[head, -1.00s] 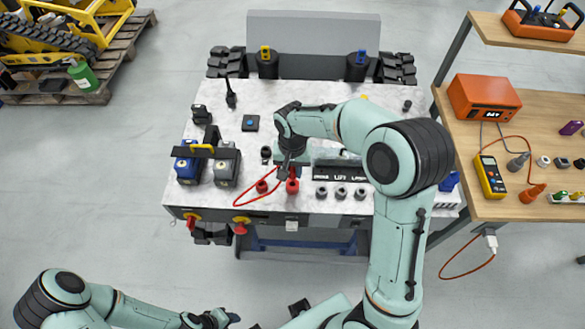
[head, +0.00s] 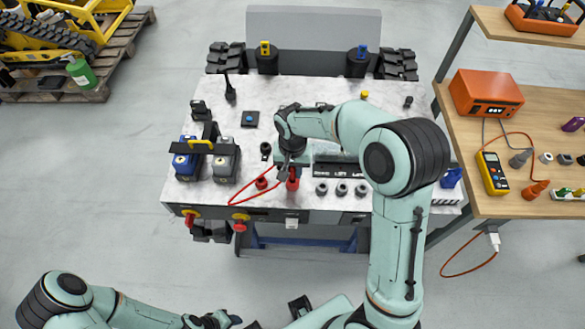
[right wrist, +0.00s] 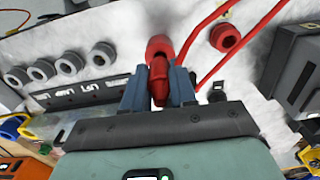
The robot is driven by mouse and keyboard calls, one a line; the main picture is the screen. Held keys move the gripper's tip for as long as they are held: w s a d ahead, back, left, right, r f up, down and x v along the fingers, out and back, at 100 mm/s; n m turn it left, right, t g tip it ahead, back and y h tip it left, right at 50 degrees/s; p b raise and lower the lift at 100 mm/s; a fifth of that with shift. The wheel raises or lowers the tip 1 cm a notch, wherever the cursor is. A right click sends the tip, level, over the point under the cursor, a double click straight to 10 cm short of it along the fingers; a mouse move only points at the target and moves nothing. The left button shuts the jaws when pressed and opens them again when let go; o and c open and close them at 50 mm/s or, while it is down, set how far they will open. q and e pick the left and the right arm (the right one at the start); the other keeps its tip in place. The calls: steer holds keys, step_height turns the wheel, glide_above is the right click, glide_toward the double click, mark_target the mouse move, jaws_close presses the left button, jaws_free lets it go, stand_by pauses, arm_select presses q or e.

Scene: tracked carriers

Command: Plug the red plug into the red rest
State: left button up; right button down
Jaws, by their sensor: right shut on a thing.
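The red plug (right wrist: 158,80) is between the blue-grey fingers of my right gripper (right wrist: 157,92) in the right wrist view. Its far end lines up with a red ring-shaped socket (right wrist: 159,45) and overlaps it in the picture; I cannot tell how deep it sits. In the head view this red socket (head: 293,184) is directly below my right gripper (head: 289,171). A second red socket (head: 262,183) is just left of it and also shows in the right wrist view (right wrist: 225,38). Which one is the rest is unclear. My left gripper (head: 222,319) is at the bottom edge, away from the deck; its jaws are unclear.
Several grey sockets (head: 341,189) stand right of the plug. Blue and grey blocks (head: 224,163) under a dark bar stand left. A wooden bench (head: 470,209) stands right.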

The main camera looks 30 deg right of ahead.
arm_select(q)
steer(key=shift+s+f+b, duration=0.45)
steer(key=shift+f+b, duration=0.15)
steer(key=shift+f, duration=0.15)
arm_select(e)
steer(key=shift+f, duration=1.1)
steer(key=c, duration=0.8)
jaws_free()
step_height(320, 180, up, 14)
steer(key=shift+f+p, duration=0.25)
steer(key=shift+p, duration=0.45)
arm_select(q)
steer(key=shift+w+r, duration=0.45)
steer(key=shift+r, duration=0.4)
